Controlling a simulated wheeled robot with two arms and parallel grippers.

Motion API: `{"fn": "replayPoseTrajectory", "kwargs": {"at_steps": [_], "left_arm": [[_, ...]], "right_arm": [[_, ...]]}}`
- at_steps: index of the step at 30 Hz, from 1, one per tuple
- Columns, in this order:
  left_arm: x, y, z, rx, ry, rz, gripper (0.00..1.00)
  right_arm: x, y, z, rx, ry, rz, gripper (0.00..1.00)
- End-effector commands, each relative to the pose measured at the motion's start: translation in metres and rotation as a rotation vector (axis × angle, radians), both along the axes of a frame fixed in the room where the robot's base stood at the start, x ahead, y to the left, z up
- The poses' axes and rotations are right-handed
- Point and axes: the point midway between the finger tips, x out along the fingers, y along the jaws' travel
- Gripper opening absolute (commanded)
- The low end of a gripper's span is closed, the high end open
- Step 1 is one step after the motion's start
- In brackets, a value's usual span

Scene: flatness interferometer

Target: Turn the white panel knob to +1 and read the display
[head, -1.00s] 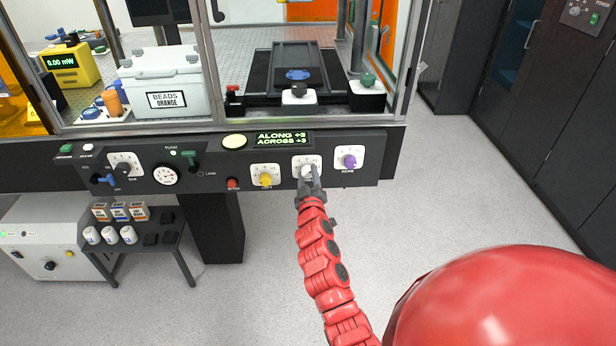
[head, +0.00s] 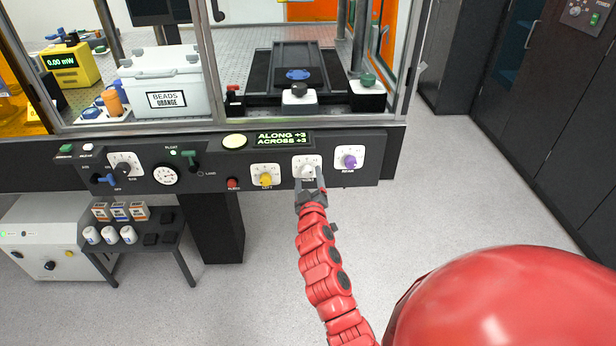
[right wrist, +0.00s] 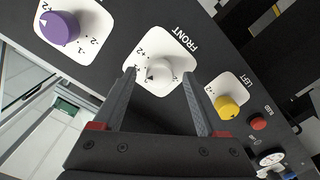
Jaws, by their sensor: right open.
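The white knob (head: 308,171) sits on its white plate marked FRONT, on the dark front panel. It also shows in the right wrist view (right wrist: 159,70), where a dark pointer mark is on its lower left side; I cannot tell exactly which number it points at. My right gripper (head: 309,181) is open, with its fingers apart on either side of the knob in the right wrist view (right wrist: 161,76). The green-lit display (head: 283,139) above reads ALONG and ACROSS with plus values; ACROSS looks like +3, the ALONG digit is unclear. My left gripper is not in view.
A yellow knob (head: 265,179) marked LEFT is on the left, and a purple knob (head: 349,161) marked REAR is on the right. A red button (head: 232,184) is further left. A glazed enclosure with a bead box (head: 165,85) stands above the panel. Floor to the right is clear.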

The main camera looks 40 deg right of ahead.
Motion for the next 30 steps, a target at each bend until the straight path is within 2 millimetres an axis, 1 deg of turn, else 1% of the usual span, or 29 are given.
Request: {"fn": "replayPoseTrajectory", "kwargs": {"at_steps": [5, 12, 18, 21, 24, 30], "left_arm": [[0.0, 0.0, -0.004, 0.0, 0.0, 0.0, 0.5], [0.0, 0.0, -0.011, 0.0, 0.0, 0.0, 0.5], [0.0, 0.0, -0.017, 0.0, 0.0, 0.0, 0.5], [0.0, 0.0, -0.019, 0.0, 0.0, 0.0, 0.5], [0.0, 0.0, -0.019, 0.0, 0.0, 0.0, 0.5], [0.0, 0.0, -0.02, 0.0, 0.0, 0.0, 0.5]], "right_arm": [[-0.031, 0.019, -0.002, 0.0, 0.003, 0.002, 0.74], [-0.08, 0.048, -0.003, 0.002, 0.004, 0.003, 0.74], [-0.114, 0.069, 0.0, 0.001, 0.001, 0.004, 0.74], [-0.125, 0.075, -0.001, 0.002, 0.004, 0.003, 0.74], [-0.131, 0.078, 0.0, 0.002, 0.003, 0.001, 0.74], [-0.135, 0.08, 0.002, 0.001, 0.001, 0.0, 0.74]]}}
